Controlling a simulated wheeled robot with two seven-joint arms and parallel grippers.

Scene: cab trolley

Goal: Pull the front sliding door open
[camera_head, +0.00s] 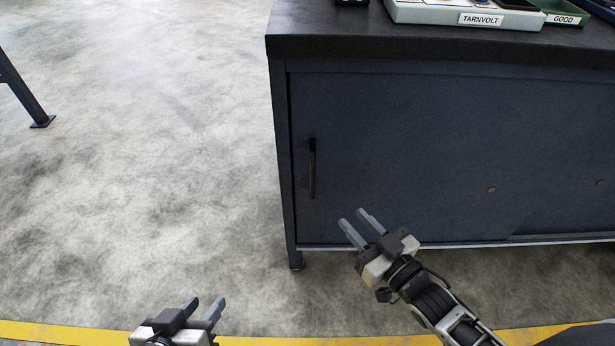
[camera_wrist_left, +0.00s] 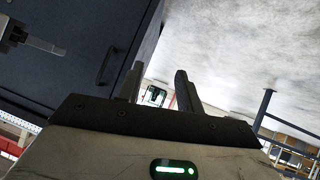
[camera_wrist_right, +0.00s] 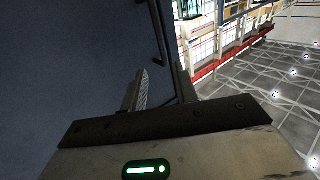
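The front sliding door (camera_head: 400,150) is a dark blue panel in the cabinet front, with a black vertical bar handle (camera_head: 312,168) near its left edge. The handle also shows in the left wrist view (camera_wrist_left: 106,66) and in the right wrist view (camera_wrist_right: 158,38). My right gripper (camera_head: 361,224) is open and empty, in front of the door, below and to the right of the handle and apart from it. My left gripper (camera_head: 207,306) is open and empty, low over the floor, left of the cabinet and well away from the handle.
The cabinet's dark top (camera_head: 340,42) carries a light tray labelled TARNVOLT (camera_head: 430,14) and a green bin labelled GOOD (camera_head: 570,10). A second panel (camera_head: 565,205) shows at the right. A dark metal leg (camera_head: 25,95) stands far left. Grey floor (camera_head: 140,150) left of the cabinet is clear.

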